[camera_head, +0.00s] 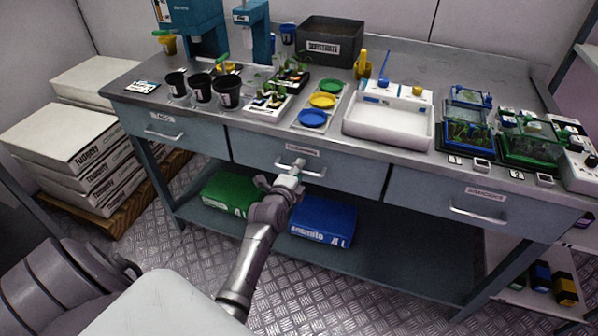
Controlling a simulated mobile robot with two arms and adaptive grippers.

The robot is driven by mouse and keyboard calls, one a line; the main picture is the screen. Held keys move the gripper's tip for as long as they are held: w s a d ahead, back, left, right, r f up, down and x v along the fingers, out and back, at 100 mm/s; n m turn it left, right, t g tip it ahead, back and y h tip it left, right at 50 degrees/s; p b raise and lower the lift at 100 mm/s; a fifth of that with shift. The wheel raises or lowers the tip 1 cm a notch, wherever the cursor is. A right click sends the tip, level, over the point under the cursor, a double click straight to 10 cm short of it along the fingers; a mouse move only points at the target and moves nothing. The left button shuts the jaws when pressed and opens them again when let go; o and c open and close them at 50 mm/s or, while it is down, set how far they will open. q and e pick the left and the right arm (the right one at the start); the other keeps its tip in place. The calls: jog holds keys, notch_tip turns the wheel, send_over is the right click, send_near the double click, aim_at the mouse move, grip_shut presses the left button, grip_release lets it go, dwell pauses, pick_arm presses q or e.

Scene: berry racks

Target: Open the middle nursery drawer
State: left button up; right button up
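The middle nursery drawer (340,176) is a grey-blue front under the metal bench top, with a small label and a bar handle (315,173). Its front looks flush with the bench, so it appears shut. My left gripper (291,171) is at this handle, and its fingers cover the handle's left part. The fingers are small here, and I cannot tell whether they are closed around the bar or only beside it. My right gripper is not in view.
A left drawer (185,136) and a right drawer (470,203) flank it, both shut. Pots, trays and a white basin (388,128) stand on the bench top (290,127). Green (229,193) and blue (322,220) bags lie on the lower shelf. Stacked boxes (65,140) stand left.

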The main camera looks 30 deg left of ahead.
pick_arm(q)
jog(key=shift+w, duration=0.25)
grip_shut()
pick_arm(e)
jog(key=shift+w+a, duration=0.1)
pick_arm(q)
jog(key=shift+s, duration=0.15)
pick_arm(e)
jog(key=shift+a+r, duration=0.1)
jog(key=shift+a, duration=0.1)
